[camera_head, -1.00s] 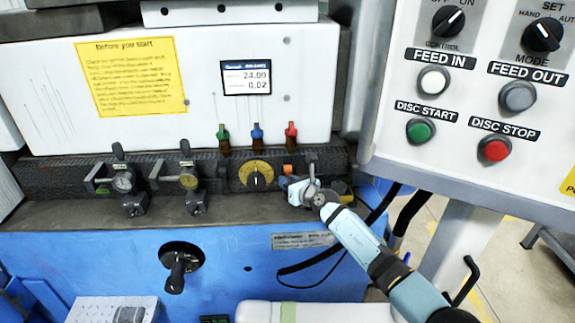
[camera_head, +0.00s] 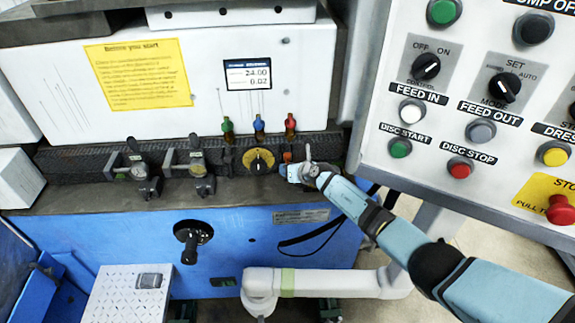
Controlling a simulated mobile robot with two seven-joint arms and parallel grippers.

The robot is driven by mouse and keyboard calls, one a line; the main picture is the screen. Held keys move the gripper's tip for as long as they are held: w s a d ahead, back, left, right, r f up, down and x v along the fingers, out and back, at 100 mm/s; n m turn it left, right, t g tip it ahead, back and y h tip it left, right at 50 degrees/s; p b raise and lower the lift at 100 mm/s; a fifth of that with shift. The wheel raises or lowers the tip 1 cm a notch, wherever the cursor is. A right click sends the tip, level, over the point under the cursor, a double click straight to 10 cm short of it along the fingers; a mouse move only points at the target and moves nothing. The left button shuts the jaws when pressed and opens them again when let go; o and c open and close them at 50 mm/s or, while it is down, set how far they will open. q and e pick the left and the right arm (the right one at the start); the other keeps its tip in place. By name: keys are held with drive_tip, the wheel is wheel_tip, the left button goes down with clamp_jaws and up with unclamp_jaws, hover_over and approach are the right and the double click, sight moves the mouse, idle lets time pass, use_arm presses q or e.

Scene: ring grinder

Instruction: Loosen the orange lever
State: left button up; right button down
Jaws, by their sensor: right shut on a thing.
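The orange lever (camera_head: 287,157) is a small orange piece on the dark ledge of the blue and white machine, just right of the yellow dial (camera_head: 258,162). My right gripper (camera_head: 288,171) reaches in from the right and is shut on the orange lever. Its jaws hide the lower part of the lever, so the lever's full shape and angle are hard to tell. A grey metal knob or pin stands right behind the gripper. My left gripper is not in view.
Green, blue and red valves (camera_head: 259,130) stand just above the dial. Two gauge clamps (camera_head: 199,168) sit to its left. A black crank handle (camera_head: 190,240) sticks out below. The control panel (camera_head: 440,110) hangs close above my right arm, and a black cable loops underneath.

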idle(0.4)
drive_tip(key=c, duration=1.1)
unclamp_jaws()
drive_tip(key=shift+s+d, duration=0.1)
drive_tip(key=shift+s+d+r, duration=0.35)
drive_tip(key=shift+s+d, duration=0.05)
drive_tip(key=v, duration=1.2)
drive_tip(key=shift+s, duration=0.15)
